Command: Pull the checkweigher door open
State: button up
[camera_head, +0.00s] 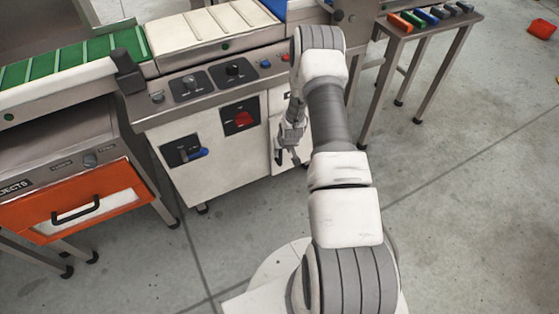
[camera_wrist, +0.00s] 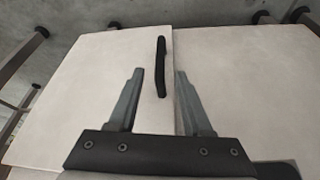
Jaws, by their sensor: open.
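The checkweigher door is a plain white panel low on the right of the white cabinet in the head view (camera_head: 279,128); my arm hides much of it. In the wrist view it is the left panel (camera_wrist: 90,88), flush along its seam with the panel beside it, so it looks shut. Its upright black bar handle (camera_wrist: 161,66) is near that seam; a dark part of it shows in the head view (camera_head: 279,157). My gripper (camera_wrist: 159,73) is open, its fingers on either side of the handle in the picture. I cannot tell whether the fingertips reach around it.
An orange-fronted rejects drawer (camera_head: 70,214) with a black handle is at the left. Knobs and a red rotary switch (camera_head: 243,118) are on the cabinet face. A side table (camera_head: 440,32) with coloured blocks stands at the right. The floor in front is clear; a red object (camera_head: 543,28) lies far right.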

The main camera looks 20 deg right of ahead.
aim_at(280, 158)
jog(key=b+x, duration=0.4)
jog(key=x, duration=0.7)
grip_shut()
dwell(1.1)
